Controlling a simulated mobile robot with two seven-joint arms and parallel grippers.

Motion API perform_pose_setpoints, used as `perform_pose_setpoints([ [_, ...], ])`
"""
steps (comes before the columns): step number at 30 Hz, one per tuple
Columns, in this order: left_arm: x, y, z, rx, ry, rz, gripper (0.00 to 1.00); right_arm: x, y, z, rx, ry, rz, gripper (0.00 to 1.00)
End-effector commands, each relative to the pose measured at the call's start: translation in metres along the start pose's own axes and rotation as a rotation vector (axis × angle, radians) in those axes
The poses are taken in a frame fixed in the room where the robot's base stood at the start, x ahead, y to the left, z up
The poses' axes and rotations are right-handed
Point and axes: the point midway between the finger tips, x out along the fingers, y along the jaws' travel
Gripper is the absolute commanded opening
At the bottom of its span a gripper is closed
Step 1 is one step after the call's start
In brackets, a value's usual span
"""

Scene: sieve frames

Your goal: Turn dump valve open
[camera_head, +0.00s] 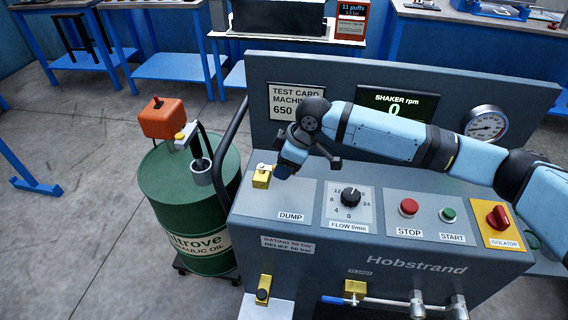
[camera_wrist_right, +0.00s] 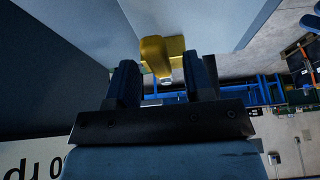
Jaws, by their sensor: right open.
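The dump valve (camera_head: 262,178) is a small yellow block with a pale part on top, at the left end of the machine's sloping panel. The DUMP label (camera_head: 291,216) is on the panel to its lower right. My right gripper (camera_head: 281,173) is open, just right of the valve in the head view, pointing down toward it. In the right wrist view, the yellow valve (camera_wrist_right: 156,52) shows ahead, in line with the gap between the two dark fingers (camera_wrist_right: 160,72). I cannot tell whether they touch it. My left gripper is out of view.
The panel also carries a flow knob (camera_head: 350,197), a red stop button (camera_head: 409,207), a green start button (camera_head: 448,214) and a red isolator switch (camera_head: 498,216). A green oil drum (camera_head: 190,215) stands at the left. A dark hose or rail (camera_head: 232,140) curves beside the machine's left edge.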

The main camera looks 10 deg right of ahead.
Motion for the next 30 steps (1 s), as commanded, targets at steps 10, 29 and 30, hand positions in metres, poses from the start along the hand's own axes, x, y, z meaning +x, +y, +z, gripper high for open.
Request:
perform_pose_setpoints([
  [10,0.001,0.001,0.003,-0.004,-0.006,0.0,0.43,0.0,0.0,0.0,0.0,0.0,-0.001,0.17],
  [29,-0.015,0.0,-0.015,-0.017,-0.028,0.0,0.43,-0.006,-0.009,-0.004,0.111,-0.001,0.04,0.0],
  [30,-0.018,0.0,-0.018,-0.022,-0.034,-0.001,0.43,-0.007,-0.011,-0.004,0.136,-0.001,0.05,0.0],
])
